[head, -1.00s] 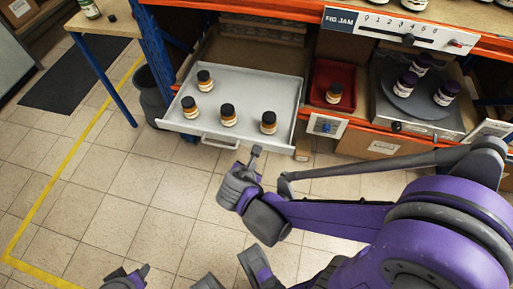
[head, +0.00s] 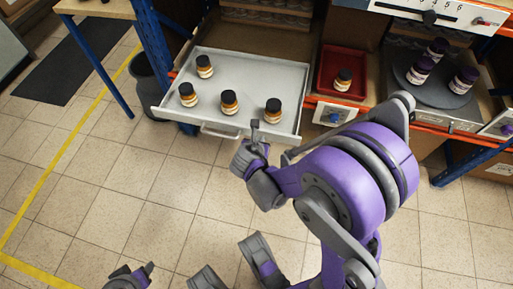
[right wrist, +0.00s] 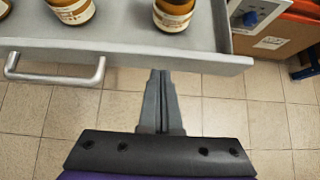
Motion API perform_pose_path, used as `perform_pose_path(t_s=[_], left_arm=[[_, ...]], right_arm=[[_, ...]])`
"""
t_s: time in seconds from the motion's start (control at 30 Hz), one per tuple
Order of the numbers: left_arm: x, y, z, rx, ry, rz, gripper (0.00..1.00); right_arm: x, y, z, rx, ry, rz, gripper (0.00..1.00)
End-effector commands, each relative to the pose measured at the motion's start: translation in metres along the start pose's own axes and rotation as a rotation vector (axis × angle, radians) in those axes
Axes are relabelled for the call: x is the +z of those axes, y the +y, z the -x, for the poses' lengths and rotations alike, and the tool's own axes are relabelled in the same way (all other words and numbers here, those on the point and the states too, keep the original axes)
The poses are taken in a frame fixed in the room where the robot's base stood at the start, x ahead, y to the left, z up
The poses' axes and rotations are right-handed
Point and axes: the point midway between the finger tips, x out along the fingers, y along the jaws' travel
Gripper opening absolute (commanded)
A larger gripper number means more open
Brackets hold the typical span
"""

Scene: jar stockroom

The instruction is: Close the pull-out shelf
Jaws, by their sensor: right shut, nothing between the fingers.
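The pull-out shelf (head: 240,76) is a light grey tray standing out from the rack, with several dark-capped amber jars upright on it. Its bar handle (head: 220,133) is on the front face; it also shows at the left of the right wrist view (right wrist: 55,79). My right gripper (head: 255,125) is shut and empty, right of the handle, at the shelf's front. In the right wrist view its fingertips (right wrist: 161,74) are at the lower edge of the front face; I cannot tell whether they touch. My left gripper (head: 145,272) shows only partly at the bottom edge.
A red tray (head: 329,80) with one jar sits right of the shelf, then a scale (head: 425,115) with purple jars. A blue post (head: 155,45) and a dark bin (head: 145,85) stand at the left. The tiled floor in front is clear.

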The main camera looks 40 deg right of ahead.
Motion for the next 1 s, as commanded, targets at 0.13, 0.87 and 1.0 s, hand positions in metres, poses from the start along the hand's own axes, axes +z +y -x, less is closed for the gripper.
perform_pose_path(t_s=[0.13,0.87,1.0], left_arm=[[0.000,0.000,-0.002,0.000,0.000,0.000,0.50],[0.001,0.000,-0.003,0.000,-0.001,0.000,0.50],[0.001,0.000,-0.003,0.000,-0.001,0.000,0.50]], right_arm=[[0.009,0.000,-0.009,0.000,0.000,0.000,0.00],[0.028,0.000,-0.030,-0.001,-0.001,-0.002,0.00],[0.049,-0.001,-0.052,-0.003,-0.001,-0.004,0.00]])
